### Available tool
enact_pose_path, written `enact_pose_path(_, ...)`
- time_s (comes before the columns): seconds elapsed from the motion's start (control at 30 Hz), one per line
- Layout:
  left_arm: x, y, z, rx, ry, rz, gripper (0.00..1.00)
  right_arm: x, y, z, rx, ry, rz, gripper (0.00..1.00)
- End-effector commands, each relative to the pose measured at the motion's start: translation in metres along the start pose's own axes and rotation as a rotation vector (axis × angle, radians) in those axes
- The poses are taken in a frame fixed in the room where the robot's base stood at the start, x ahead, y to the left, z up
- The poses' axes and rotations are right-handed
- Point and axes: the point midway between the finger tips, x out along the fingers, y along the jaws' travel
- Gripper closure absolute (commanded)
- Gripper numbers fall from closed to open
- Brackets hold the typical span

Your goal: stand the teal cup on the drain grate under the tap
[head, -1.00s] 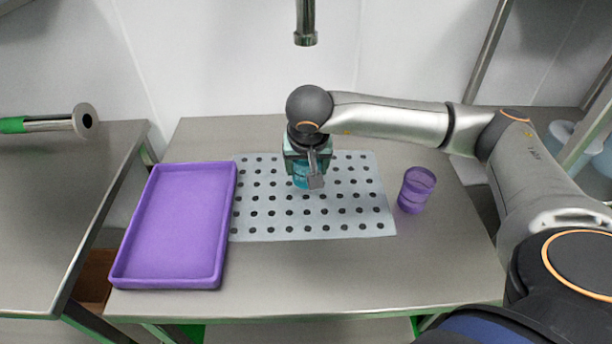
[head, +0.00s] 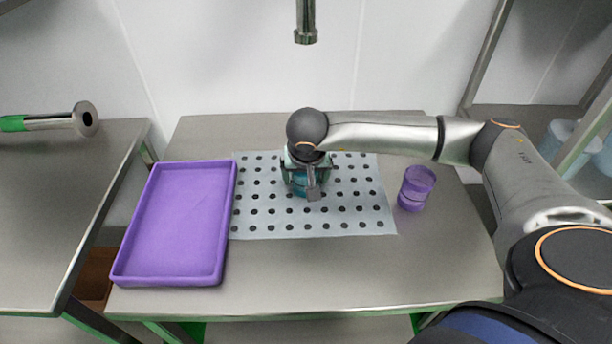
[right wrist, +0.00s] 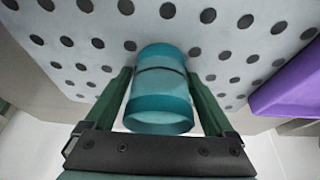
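The teal cup (right wrist: 158,100) is between the two fingers of my right gripper (right wrist: 160,75), which look closed on its sides. In the head view the cup (head: 299,190) shows only partly below my right gripper (head: 304,180), which hides the rest. The cup looks upright, low over or on the pale drain grate (head: 340,229) with its dark holes. I cannot tell whether its base touches the grate. The steel tap (head: 305,36) hangs down from above at the back, with the cup roughly below it in the picture. My left gripper is out of view.
A purple tray (head: 175,225), empty, lies left of the grate. A purple cup (head: 416,188) stands just right of the grate. A steel bar with a round end (head: 60,122) is over the left table. The steel table's front strip (head: 330,280) is clear.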

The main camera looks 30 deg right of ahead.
Motion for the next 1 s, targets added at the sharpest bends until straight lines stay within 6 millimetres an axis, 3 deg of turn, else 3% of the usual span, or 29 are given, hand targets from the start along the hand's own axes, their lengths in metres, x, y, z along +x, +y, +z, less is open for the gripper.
enact_pose_path(0.1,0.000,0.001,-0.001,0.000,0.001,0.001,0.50,0.000,0.000,0.000,0.000,0.000,0.000,0.00)
enact_pose_path(0.47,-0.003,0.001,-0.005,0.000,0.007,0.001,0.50,-0.009,0.000,-0.002,0.000,0.002,-0.002,0.00)
enact_pose_path(0.8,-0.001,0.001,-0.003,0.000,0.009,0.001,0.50,-0.080,-0.001,-0.002,0.000,0.005,-0.004,0.00)
enact_pose_path(1.0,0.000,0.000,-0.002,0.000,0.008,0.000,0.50,-0.112,-0.001,-0.002,0.000,0.003,-0.003,0.00)
